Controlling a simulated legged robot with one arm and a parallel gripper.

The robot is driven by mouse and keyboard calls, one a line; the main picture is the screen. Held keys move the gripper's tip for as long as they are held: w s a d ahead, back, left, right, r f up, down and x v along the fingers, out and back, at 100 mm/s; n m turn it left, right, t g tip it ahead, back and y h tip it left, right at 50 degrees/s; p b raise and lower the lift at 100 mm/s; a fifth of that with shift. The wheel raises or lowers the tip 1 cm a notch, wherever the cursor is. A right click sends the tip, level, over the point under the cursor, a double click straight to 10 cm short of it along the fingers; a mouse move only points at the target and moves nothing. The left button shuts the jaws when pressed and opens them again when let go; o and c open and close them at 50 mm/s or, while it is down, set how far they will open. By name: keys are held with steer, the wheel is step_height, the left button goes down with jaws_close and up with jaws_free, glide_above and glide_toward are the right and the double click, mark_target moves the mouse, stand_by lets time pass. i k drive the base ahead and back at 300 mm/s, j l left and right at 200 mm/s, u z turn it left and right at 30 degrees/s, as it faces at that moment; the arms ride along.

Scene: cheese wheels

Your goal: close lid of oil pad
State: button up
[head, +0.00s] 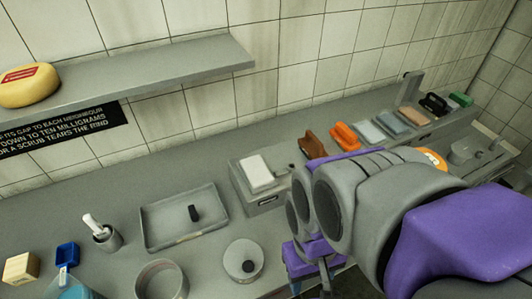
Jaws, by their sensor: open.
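The most likely oil pad is a grey box (264,204) with a dark label on its front, standing on the counter at centre. A white block (256,173) sits on its top, slightly tilted. I cannot make out for certain which part is its lid or how far open it stands. My arm reaches in from the right and covers the counter right of the box. My gripper (312,266) shows in part, purple and grey, low at centre, to the right of and nearer than the box. It is open and apart from the box. Its fingertips are not clearly seen.
A shallow tray (151,239) with a small black item is left of the box. A round knobbed lid (243,260) and a ring (161,280) are in front. Brushes (345,136) and blocks line the back right. A shelf (150,72) with a cheese wheel (28,85) overhangs the left.

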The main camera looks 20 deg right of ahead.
mark_target(411, 84)
steer(key=z, duration=1.55)
steer(key=i+l+u, duration=0.1)
steer(key=i+l, duration=0.8)
steer(key=l, duration=0.1)
